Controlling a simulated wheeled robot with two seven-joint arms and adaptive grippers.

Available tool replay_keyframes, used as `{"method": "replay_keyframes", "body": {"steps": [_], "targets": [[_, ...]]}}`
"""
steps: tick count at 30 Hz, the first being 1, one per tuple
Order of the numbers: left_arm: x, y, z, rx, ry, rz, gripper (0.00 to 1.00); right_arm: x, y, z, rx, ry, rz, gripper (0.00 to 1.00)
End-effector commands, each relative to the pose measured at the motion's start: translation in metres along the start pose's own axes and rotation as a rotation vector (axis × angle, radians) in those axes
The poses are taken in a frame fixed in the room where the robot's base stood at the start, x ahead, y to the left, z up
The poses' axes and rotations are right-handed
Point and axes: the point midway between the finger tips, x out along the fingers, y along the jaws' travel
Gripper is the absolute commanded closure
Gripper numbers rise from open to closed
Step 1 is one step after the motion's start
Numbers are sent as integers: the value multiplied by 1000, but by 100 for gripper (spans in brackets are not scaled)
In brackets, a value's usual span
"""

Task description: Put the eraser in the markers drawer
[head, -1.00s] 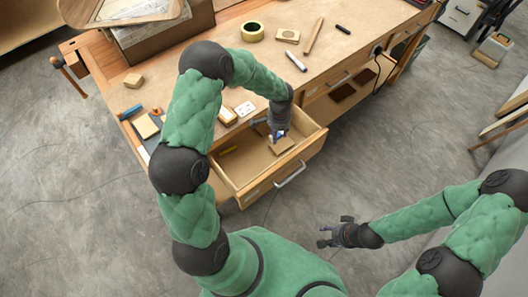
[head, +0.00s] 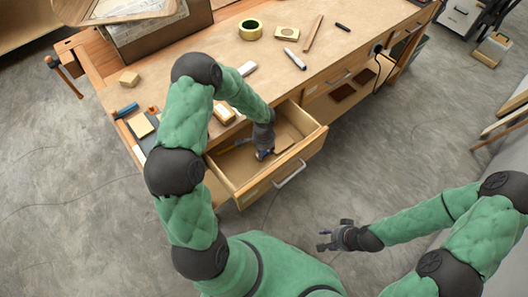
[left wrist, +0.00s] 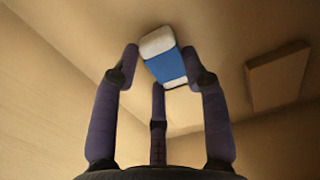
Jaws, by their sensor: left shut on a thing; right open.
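The eraser (left wrist: 168,66) has a blue sleeve and white ends. It sits between the fingertips of my left gripper (left wrist: 160,70) in the left wrist view. In the head view my left gripper (head: 264,154) reaches down into the open drawer (head: 285,169) at the front of the workbench, and the eraser cannot be made out there. The left gripper is shut on the eraser, inside the drawer walls; whether the eraser touches the drawer floor I cannot tell. My right gripper (head: 332,236) is open and empty over the floor, away from the bench.
A flat brown block (left wrist: 278,76) lies in the drawer near the eraser. The workbench top (head: 275,79) holds a tape roll (head: 250,29), a marker (head: 295,59), a wooden block (head: 129,79) and other tools. The drawer's right part has bare floor.

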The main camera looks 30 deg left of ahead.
Motion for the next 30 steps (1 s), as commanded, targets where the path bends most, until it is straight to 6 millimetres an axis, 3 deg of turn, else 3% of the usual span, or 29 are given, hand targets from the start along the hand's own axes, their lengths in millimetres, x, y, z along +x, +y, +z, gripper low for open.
{"method": "replay_keyframes", "body": {"steps": [5,6,8,20,23,30], "targets": [[1,0,0,0,-1,0,82,1,0,0,0,0,0,57],[1,0,0,0,-1,0,50,1,0,0,0,0,0,57],[1,0,0,0,-1,0,33,1,0,0,0,0,0,57],[-2,0,0,0,-1,0,32,-1,0,0,0,0,0,57],[-12,0,0,-1,0,0,32,-5,-2,0,0,0,0,57],[-58,0,-1,-1,2,-1,32,-20,-7,1,0,0,0,57]]}}
